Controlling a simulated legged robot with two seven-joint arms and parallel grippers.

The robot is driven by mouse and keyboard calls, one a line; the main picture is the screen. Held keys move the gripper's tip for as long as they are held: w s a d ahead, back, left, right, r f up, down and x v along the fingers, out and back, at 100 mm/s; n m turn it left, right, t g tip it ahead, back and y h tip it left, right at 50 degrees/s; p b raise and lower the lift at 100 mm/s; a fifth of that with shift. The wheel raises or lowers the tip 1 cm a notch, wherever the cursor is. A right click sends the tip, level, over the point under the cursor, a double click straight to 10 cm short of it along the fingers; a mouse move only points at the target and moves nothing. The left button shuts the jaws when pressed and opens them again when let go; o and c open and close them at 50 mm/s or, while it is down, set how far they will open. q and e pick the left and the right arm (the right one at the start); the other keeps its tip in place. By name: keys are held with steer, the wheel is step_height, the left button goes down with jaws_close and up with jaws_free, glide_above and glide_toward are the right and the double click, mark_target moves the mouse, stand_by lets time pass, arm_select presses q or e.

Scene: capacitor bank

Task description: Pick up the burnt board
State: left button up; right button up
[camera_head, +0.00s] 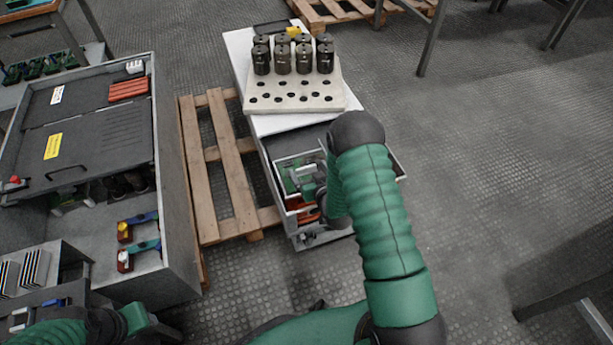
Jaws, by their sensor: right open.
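A green circuit board (289,177) lies in the open upper drawer of the grey cabinet under the white top. It is partly covered by my right gripper, and I cannot make out burn marks at this size. My right gripper (304,183) is open, reaching down into the drawer at the board's right side. I cannot tell if its fingers touch the board. My right arm hides the right part of the drawer. My left arm shows at the bottom left, but its gripper does not show.
A perforated block (295,103) with several dark capacitors stands on the white top (238,50). A lower drawer (316,238) is open. A wooden pallet (232,170) lies left of the cabinet, beside a large grey cabinet (176,215).

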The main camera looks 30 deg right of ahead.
mark_target(307, 175)
steer(key=shift+w+d+f, duration=0.1)
steer(key=shift+w+f, duration=0.2)
steer(key=shift+w, duration=0.15)
steer(key=shift+r, duration=0.2)
arm_select(q)
steer(key=shift+a+f, duration=0.1)
steer(key=shift+f, duration=0.2)
arm_select(e)
steer(key=c, duration=1.6)
